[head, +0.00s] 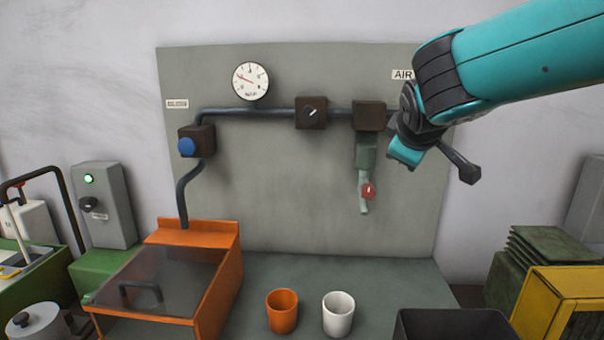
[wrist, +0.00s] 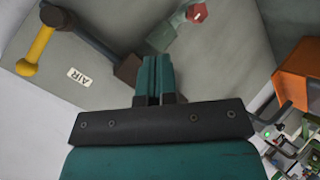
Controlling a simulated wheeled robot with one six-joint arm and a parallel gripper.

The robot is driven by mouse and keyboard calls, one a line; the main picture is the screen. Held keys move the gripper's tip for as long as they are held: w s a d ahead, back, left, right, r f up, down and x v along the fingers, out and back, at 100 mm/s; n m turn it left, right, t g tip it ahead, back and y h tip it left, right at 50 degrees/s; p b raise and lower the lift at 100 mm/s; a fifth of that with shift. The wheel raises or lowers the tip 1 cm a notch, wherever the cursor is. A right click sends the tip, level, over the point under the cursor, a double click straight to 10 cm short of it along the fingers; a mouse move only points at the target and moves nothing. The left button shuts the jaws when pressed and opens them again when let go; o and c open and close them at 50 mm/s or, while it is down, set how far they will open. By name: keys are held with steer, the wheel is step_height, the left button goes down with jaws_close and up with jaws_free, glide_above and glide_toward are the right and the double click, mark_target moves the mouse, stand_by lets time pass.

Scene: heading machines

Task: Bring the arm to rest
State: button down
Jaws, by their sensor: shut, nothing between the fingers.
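My gripper (head: 404,155) is at the end of my teal arm, which reaches in from the upper right of the head view. It is in front of the right part of the grey panel (head: 290,180), near the AIR label (head: 403,74). In the wrist view my gripper (wrist: 154,78) shows two teal fingers side by side, shut with nothing between them. No object hangs from it. In the head view my arm hides the right end of the dark pipe (head: 275,113).
A yellow lever (wrist: 37,52) shows in the wrist view. A spout with a red knob (head: 368,191) hangs left of my gripper. Below stand an orange cup (head: 282,312), a white cup (head: 338,314), an orange cabinet (head: 225,270) and a black bin (head: 455,325).

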steer(key=s+a+f+m+g+y, duration=0.1)
steer(key=s+a+f+g+y, duration=0.1)
steer(key=s, duration=0.9)
steer(key=s+a+f+g+y, duration=0.2)
steer(key=s+f+g, duration=0.3)
steer(key=s, duration=0.6)
steer(key=s+a+f+m+g+y, duration=0.1)
steer(key=s+a+f+g+y, duration=0.1)
steer(key=s, duration=0.9)
step_height(320, 180, down, 2)
steer(key=shift+f+m+g+y, duration=0.3)
steer(key=shift+g+y, duration=0.2)
steer(key=shift+g, duration=0.4)
